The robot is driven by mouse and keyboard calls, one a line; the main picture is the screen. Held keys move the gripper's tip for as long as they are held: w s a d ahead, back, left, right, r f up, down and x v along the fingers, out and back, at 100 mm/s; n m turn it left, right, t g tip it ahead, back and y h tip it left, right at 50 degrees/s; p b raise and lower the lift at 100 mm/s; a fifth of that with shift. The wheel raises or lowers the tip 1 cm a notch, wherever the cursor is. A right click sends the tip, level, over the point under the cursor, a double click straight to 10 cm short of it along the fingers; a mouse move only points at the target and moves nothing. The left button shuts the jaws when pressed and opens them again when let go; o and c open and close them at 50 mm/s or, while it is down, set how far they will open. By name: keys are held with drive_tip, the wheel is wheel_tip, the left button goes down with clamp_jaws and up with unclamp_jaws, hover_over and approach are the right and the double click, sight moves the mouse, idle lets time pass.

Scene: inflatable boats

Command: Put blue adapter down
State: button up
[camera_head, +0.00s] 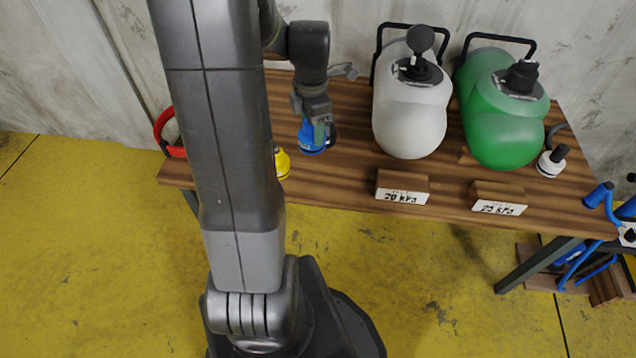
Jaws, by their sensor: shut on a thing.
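A blue adapter (312,138) is at the left half of the wooden table (345,165), held upright in my gripper (318,115). My gripper is shut on its upper part and points down over the table top. I cannot tell whether the adapter's base touches the wood or hangs just above it. My own arm stands in front and hides part of the table to the left of the adapter.
A yellow adapter (282,163) shows partly behind my arm near the front edge. A white tank (410,120) and a green tank (503,125) stand to the right, behind pressure signs (402,196). A white adapter (551,162) is at far right. A red ring (163,125) is at far left.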

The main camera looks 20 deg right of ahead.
drive_tip(key=shift+s+d+f+n+b, duration=0.3)
drive_tip(key=shift+s+d+n, duration=0.1)
drive_tip(key=shift+s+n, duration=0.15)
wheel_tip(320, 180, down, 10)
drive_tip(key=b, duration=0.2)
drive_tip(key=shift+s+r+b, duration=0.1)
drive_tip(key=shift+s+b, duration=0.05)
drive_tip(key=shift+b, duration=0.15)
drive_tip(key=o, duration=1)
drive_tip(key=shift+o, duration=0.2)
wheel_tip(320, 180, up, 12)
drive_tip(key=p, duration=0.3)
